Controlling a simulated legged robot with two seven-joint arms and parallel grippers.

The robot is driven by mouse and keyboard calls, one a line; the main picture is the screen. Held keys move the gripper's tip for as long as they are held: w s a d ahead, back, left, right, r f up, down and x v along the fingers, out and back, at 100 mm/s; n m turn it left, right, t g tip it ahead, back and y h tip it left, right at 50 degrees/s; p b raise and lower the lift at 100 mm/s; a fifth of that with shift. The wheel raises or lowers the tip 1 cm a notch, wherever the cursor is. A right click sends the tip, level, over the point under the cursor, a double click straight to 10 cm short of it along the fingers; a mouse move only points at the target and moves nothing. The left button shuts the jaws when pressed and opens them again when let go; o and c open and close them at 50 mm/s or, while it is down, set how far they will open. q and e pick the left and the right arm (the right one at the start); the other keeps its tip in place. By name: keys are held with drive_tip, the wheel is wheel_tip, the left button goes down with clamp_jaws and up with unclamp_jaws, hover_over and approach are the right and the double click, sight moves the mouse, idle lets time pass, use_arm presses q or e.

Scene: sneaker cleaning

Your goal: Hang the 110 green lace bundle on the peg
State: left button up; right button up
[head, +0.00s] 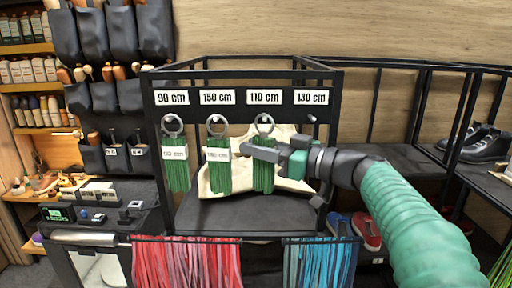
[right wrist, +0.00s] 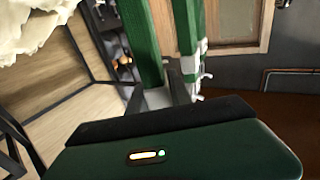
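The green lace bundle (head: 264,179) hangs under the 110 cm label (head: 264,97). Its metal ring (head: 264,125) is at the peg below that label; I cannot tell for sure whether the ring rests on the peg. My right gripper (head: 258,151) reaches in from the right, its fingers across the front of the bundle just below the ring, hiding that part. The right wrist view shows green strips (right wrist: 188,28) and white ends close to the gripper. Whether the fingers grip the bundle is unclear. My left gripper is not in view.
Green bundles hang at the 90 cm (head: 175,173) and 150 cm (head: 218,175) pegs. The 130 cm peg (head: 312,118) is bare. A cream cloth bag (head: 290,182) stands behind. Red laces (head: 186,264) and blue laces (head: 320,264) hang below.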

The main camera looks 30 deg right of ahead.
drive_tip(key=o, duration=0.4)
drive_tip(key=b+v, duration=0.5)
drive_tip(key=v, duration=1.1)
drive_tip(key=shift+s+d+f, duration=0.15)
drive_tip(key=shift+s+d, duration=0.1)
